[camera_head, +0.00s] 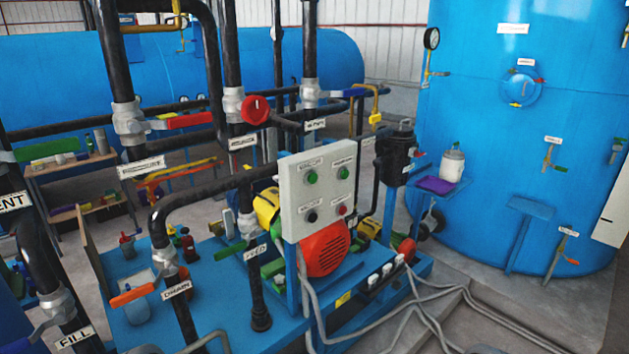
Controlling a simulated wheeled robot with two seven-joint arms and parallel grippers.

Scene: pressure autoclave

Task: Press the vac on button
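A pale grey control box (328,194) stands upright on blue posts in the middle of the head view. Its face has two rows of buttons with small white labels above them. The top row has a green left button (312,177) and a green right button (343,173). The bottom row has a black left button (312,216) and a red right button (342,210). The labels are too blurred to read surely, so I cannot tell which button is vac on. Nothing touches or covers the buttons. Neither of my grippers is in view.
A red motor (325,250) sits behind and below the box on a blue skid (218,300). Black pipes with coloured valve handles crowd the left. A big blue tank (480,120) stands at the right. Grey hoses (425,325) run over the floor at the front right.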

